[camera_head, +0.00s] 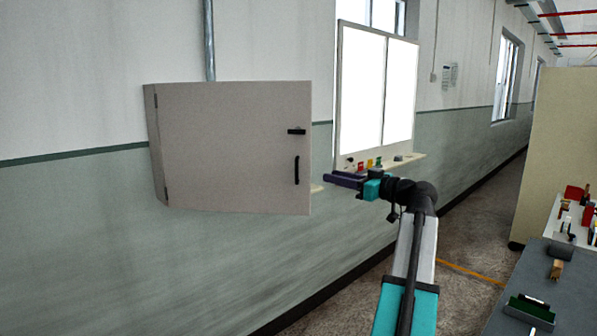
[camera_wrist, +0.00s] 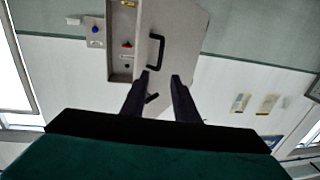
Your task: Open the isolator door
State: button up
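The isolator is a light grey wall box at left in the head view. Its door (camera_head: 230,150) is hinged at the left and stands out from the wall at an angle, partly open. A black handle (camera_head: 297,170) and a small black latch (camera_head: 297,131) are near its right edge. The wrist view shows the handle (camera_wrist: 157,52) just beyond my fingertips, and left of it what looks like the box interior (camera_wrist: 118,62) with coloured knobs. My gripper (camera_wrist: 160,76) is open and empty, its fingers spread. In the head view my gripper (camera_head: 332,179) is right of the door, apart from the handle.
A whiteboard (camera_head: 375,95) with a ledge (camera_head: 405,163) of small coloured items hangs behind my gripper. A bench (camera_head: 500,318) with tools and a beige partition (camera_head: 560,130) stand at right. The floor (camera_head: 465,240) between wall and bench is free.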

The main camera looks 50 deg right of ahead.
aim_at(297, 169)
jog(key=w+p, duration=0.1)
jog(key=w, duration=0.3)
jog(key=w+p, duration=0.1)
jog(key=w, duration=0.4)
jog(key=w+p, duration=0.2)
jog(key=w, duration=0.2)
jog(key=shift+w+a, duration=0.35)
jog(key=shift+w, duration=0.05)
grip_shut()
jog(key=shift+s+a, duration=0.15)
jog(key=shift+a, duration=0.25)
jog(key=shift+d, duration=0.15)
